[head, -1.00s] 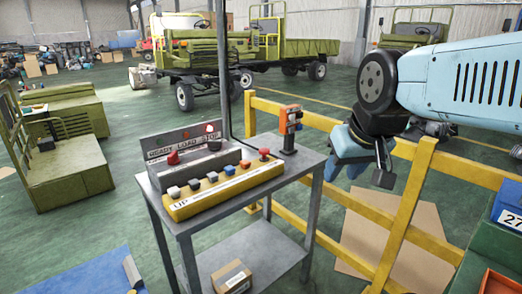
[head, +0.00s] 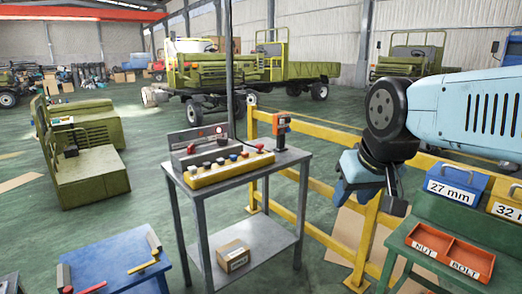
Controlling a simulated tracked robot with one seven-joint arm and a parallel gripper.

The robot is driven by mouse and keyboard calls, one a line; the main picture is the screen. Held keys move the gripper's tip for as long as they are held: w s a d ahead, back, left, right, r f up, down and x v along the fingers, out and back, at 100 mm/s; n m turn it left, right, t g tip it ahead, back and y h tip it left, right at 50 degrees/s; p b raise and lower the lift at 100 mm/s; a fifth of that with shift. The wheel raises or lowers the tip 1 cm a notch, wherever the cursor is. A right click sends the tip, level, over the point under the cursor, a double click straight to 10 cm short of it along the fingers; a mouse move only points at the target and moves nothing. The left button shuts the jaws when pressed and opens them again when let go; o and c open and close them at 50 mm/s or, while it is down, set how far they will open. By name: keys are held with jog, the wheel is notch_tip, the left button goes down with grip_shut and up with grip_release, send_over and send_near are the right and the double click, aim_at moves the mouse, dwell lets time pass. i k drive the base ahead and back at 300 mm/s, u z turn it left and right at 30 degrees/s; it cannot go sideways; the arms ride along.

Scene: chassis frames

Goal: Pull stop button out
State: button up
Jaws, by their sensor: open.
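A yellow button box (head: 228,172) with a row of small knobs stands on a grey metal table (head: 283,160). A red mushroom-shaped button (head: 259,147) is at its right end; whether it is pressed in or out is too small to tell. Behind it is a grey panel (head: 185,138) with lettering, a small red lamp (head: 218,130) and a red knob (head: 190,149) at its left. My gripper (head: 372,190) hangs open and empty to the right of the table, well apart from the buttons, in front of the yellow railing.
A yellow railing (head: 325,236) runs behind and right of the table. A blue table (head: 110,262) is at front left. Red bins (head: 450,250) and a blue 27 mm box (head: 456,185) stand at right. A carton (head: 233,255) lies on the lower shelf.

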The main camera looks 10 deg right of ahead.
aim_at(259, 146)
jog(key=u, duration=0.55)
jog(key=i, duration=1.8)
jog(key=z, duration=0.55)
jog(key=k, duration=0.9)
jog(key=z, duration=0.2)
jog(key=i, duration=0.9)
jog(key=u, duration=0.05)
